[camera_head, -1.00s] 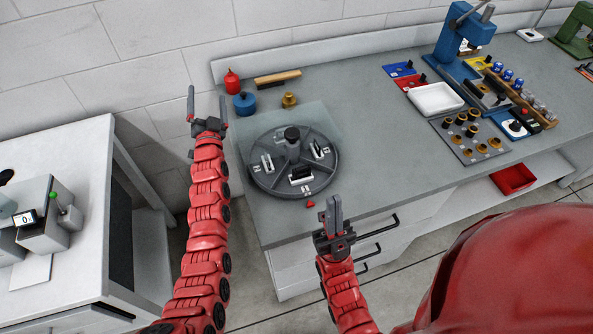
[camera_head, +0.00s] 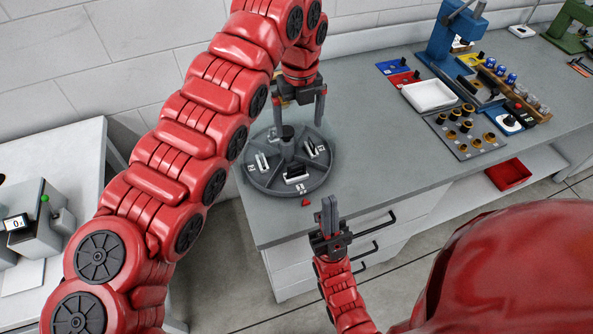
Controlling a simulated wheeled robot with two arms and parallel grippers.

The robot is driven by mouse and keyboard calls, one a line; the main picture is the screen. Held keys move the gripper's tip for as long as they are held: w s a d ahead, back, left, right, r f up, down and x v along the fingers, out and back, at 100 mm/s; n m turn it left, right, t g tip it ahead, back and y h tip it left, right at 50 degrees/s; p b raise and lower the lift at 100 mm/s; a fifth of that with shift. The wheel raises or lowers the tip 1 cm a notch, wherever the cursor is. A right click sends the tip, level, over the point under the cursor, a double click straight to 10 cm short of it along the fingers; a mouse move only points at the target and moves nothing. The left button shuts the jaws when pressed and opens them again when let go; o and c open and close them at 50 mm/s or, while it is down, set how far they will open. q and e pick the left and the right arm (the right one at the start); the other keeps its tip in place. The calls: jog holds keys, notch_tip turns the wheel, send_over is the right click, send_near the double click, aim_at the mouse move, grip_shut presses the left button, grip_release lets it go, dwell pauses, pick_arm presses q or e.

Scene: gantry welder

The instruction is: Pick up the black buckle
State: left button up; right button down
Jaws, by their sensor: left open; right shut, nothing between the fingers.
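A round dark grey tray (camera_head: 270,181) with dividers and a central knob stands near the counter's front left. A small black piece with a white front (camera_head: 297,174), possibly the black buckle, lies in its front compartment. A dark and white piece (camera_head: 311,150) lies in the right compartment, and pale upright pieces (camera_head: 262,162) stand in the left one. My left gripper (camera_head: 299,126) points down above the back of the tray, open and empty, its fingers either side of the knob in the picture. My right gripper (camera_head: 330,203) is shut and empty, before the counter's front edge.
A small red piece (camera_head: 306,202) lies on the counter in front of the tray. To the right are a white tray (camera_head: 430,95), a plate with brass parts (camera_head: 463,137) and a blue press (camera_head: 447,40). The counter between is clear.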

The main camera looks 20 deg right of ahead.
pick_arm(q)
jog(key=p, duration=0.4)
send_over(296, 166)
jog(key=f, duration=1.1)
jog(key=shift+s+d+f, duration=0.1)
jog(key=shift+d+f, duration=0.05)
jog(key=shift+d, duration=0.2)
jog(key=f+p, duration=0.1)
jog(key=f, duration=0.2)
jog(key=f+p, duration=0.1)
jog(key=f, duration=0.1)
jog(key=shift+a+p, duration=0.25)
jog(key=shift+p, duration=0.1)
jog(key=shift+f, duration=0.3)
jog(key=c, duration=1.4)
